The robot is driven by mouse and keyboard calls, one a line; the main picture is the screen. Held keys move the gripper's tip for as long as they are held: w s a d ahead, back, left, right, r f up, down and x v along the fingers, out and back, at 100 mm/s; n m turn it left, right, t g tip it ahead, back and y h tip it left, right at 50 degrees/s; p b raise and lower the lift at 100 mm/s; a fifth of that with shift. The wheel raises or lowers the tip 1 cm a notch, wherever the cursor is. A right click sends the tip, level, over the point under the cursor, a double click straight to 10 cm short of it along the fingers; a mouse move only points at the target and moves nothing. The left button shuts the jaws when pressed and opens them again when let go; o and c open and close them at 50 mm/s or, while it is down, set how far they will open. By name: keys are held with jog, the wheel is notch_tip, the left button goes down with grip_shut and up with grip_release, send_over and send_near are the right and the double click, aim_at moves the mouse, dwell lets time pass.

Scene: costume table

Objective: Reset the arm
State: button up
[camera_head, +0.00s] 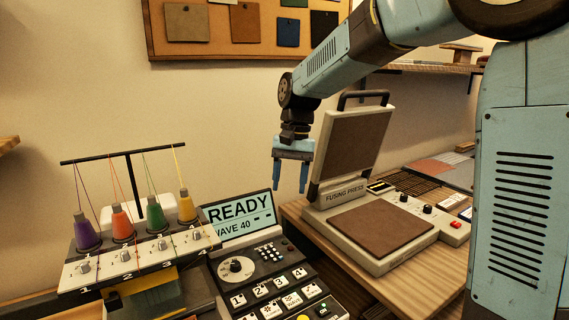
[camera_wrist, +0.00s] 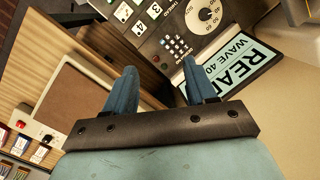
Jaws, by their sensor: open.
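My gripper (camera_head: 290,178) hangs from the blue arm with its fingers pointing down, in the air between the display and the raised lid of the fusing press. Its two blue fingers are apart with nothing between them. In the wrist view my gripper (camera_wrist: 160,82) also shows spread, empty fingers. Beyond them lie the control panel and part of the wooden bench.
The fusing press (camera_head: 385,232) stands open on a wooden bench (camera_head: 320,250) at right. A control panel (camera_head: 262,268) with a display (camera_head: 240,215) reading "READY" stands front centre. Thread cones, including a purple one (camera_head: 87,232), stand at left under a black bar.

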jog(key=s+d+r+t, duration=0.2)
jog(key=s+d, duration=0.3)
jog(key=d, duration=0.2)
jog(key=s+d+r+t, duration=0.2)
jog(key=s+d+r, duration=0.1)
jog(key=s+d, duration=0.3)
jog(key=s+d+f+t+h, duration=0.1)
jog(key=s+d+f+t, duration=0.1)
jog(key=s+d, duration=0.7)
jog(key=shift+s+d+f+n+t, duration=0.3)
jog(key=shift+s+t, duration=0.2)
jog(key=shift+t, duration=0.1)
